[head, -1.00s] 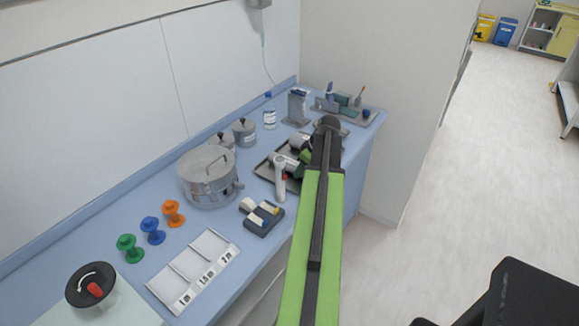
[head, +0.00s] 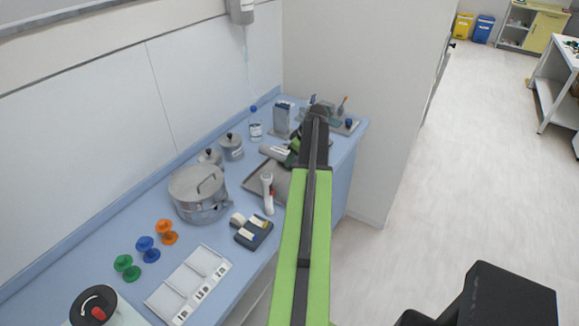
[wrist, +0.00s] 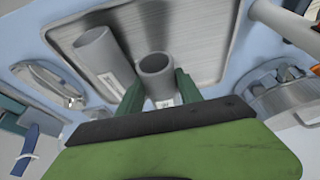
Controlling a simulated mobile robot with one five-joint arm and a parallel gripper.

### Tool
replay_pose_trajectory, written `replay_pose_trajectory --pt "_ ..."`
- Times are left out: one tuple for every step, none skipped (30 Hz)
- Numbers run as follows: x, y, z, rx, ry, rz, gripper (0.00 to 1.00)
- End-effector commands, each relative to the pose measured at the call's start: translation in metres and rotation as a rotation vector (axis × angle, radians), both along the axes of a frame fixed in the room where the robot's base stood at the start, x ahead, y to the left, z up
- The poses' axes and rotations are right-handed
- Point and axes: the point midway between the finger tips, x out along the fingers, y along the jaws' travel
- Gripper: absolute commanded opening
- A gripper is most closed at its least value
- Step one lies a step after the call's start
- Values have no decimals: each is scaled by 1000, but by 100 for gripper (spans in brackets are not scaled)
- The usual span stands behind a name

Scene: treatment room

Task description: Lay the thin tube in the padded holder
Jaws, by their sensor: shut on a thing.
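My gripper (wrist: 158,95) has its green fingers on either side of a grey hollow tube (wrist: 156,66) and is shut on it; I see the tube's open end. In the head view my gripper (head: 297,145) is mostly hidden behind my arm, above the metal tray (head: 257,180). A second grey tube (wrist: 98,48) lies on the tray in the wrist view, left of the held one; it also shows in the head view (head: 275,152). The padded holder is not clear; teal pieces stand on the grey tray (head: 349,129) at the back right.
A white handheld device (head: 267,188) stands at the metal tray's front. A lidded pot (head: 200,195), small canisters, a bottle (head: 255,125) and coloured spools line the wall side. A dark block (head: 254,236) and white sorting tray (head: 190,285) are nearer. Open floor lies right.

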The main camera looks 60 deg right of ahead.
Motion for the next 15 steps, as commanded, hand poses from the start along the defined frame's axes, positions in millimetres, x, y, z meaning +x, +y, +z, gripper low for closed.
replay_pose_trajectory --pt "6 -16 15 0 -1 0 0" --pt "8 -23 19 0 -1 0 0" --pt "10 -30 23 0 -1 0 0" --pt "12 -35 26 0 -1 0 0" --pt "13 -40 29 0 -1 0 0" --pt "14 -45 31 0 -1 1 0" --pt "15 -48 33 0 -1 1 0" --pt "16 -51 34 0 -1 1 0" --pt "17 -53 35 0 -1 1 0" --pt "17 -55 36 0 -1 1 0" --pt "18 -56 36 0 -1 0 0" --pt "18 -57 36 0 -1 0 0" --pt "18 -57 36 0 -1 0 0" --pt "18 -57 36 0 -1 0 0" --pt "18 -57 35 0 -1 0 0"
